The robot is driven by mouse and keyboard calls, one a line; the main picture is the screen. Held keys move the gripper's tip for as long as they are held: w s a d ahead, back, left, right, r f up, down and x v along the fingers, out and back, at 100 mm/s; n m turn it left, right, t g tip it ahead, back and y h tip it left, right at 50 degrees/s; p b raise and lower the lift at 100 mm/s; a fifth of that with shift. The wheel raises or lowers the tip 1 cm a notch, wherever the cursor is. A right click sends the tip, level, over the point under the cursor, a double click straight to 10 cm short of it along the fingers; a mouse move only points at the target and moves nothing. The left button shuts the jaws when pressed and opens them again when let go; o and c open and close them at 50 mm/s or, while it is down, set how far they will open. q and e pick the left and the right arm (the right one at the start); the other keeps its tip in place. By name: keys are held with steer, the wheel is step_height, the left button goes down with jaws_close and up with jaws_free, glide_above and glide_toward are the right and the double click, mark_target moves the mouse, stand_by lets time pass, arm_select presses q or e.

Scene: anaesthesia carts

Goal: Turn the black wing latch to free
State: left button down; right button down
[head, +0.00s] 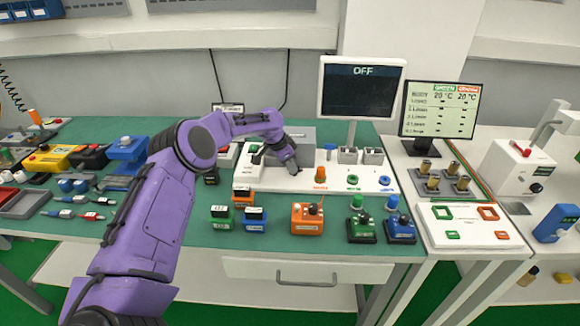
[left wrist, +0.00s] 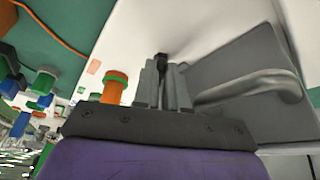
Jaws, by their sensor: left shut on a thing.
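My left gripper (head: 292,170) reaches over the white panel (head: 345,180) on the green bench, in front of the grey box (head: 306,133). In the left wrist view its two grey fingers (left wrist: 163,78) are close together. The small black wing latch (left wrist: 162,60) shows at and between their tips, and the gripper is shut on it. The fingers hide part of the latch, so I cannot tell which way it is turned. In the head view the gripper hides the latch. My right gripper is not in view.
In the left wrist view the grey cover with a curved handle (left wrist: 265,88) is right beside the fingers, and an orange post with a green ring (left wrist: 114,88) stands left. The dark screen reading OFF (head: 361,88) stands behind the panel. Several coloured blocks, including an orange one (head: 307,218), line the front.

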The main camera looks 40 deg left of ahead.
arm_select(q)
steer(key=c, duration=1.2)
jaws_free()
steer(key=shift+d, duration=0.1)
steer(key=shift+d+r, duration=0.1)
